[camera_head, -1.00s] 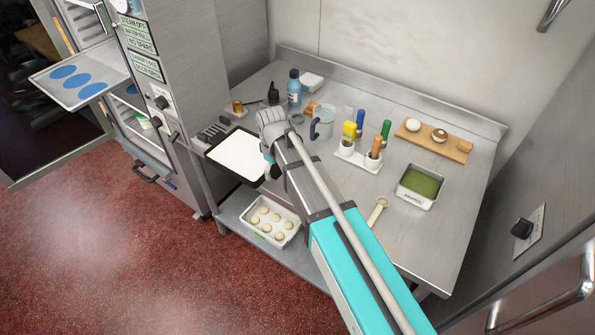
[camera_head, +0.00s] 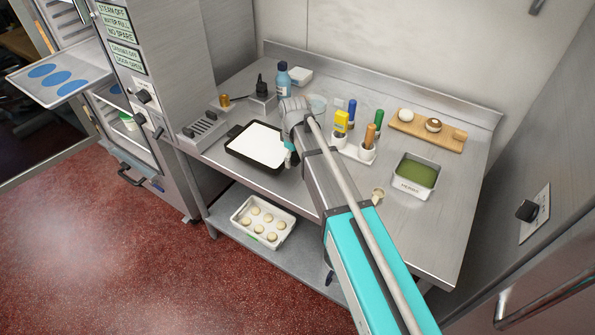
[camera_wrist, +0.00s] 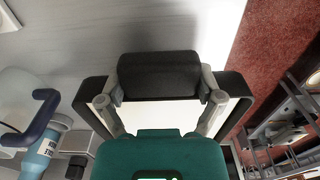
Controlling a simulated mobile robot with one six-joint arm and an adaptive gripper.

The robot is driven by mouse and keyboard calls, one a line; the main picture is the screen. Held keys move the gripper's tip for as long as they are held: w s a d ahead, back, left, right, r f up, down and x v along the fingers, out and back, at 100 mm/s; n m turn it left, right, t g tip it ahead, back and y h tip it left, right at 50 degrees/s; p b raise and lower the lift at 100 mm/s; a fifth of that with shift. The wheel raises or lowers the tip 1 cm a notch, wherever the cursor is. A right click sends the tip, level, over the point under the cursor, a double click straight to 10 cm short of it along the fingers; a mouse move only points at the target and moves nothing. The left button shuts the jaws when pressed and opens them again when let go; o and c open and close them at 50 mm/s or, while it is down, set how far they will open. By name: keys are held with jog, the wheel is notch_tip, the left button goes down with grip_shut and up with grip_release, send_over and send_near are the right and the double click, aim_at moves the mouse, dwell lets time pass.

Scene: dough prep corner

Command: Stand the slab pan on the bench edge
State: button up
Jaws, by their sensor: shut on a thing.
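The slab pan (camera_head: 249,162) is a shallow black tray with a white sheet inside. It is over the front left of the steel bench (camera_head: 435,235) in the head view, near the front edge. I cannot tell whether it touches the bench top. My gripper (camera_head: 289,158) is at the pan's right side and shut on it; the arm partly hides the grip. In the wrist view the black pan rim (camera_wrist: 240,88) and white inside show around my gripper (camera_wrist: 160,114); the fingers and teal body cover the middle.
A grey slotted block (camera_head: 203,130) stands left of the pan. A blue bottle (camera_head: 283,82), a jug (camera_head: 317,105) and a white tool holder (camera_head: 352,148) stand behind and right. A herb tub (camera_head: 413,178) is further right. A dough tray (camera_head: 262,222) sits on the shelf below.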

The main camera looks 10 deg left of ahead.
aim_at(300, 172)
jog(key=shift+w+d+f+b, duration=0.3)
jog(key=shift+w+f+b, duration=0.1)
jog(key=shift+f, duration=0.15)
jog(key=shift+w+d+f+b, duration=0.25)
jog(key=shift+w+f+b, duration=0.1)
jog(key=shift+f, duration=0.2)
jog(key=shift+w+d+f+b, duration=0.2)
jog(key=shift+w+f+b, duration=0.15)
jog(key=shift+f+b, duration=0.35)
notch_tip(300, 172, down, 3)
jog(key=b, duration=0.2)
jog(key=shift+r+b, duration=0.2)
jog(key=shift+b, duration=0.1)
jog(key=o, duration=1.1)
jog(key=shift+c, duration=0.2)
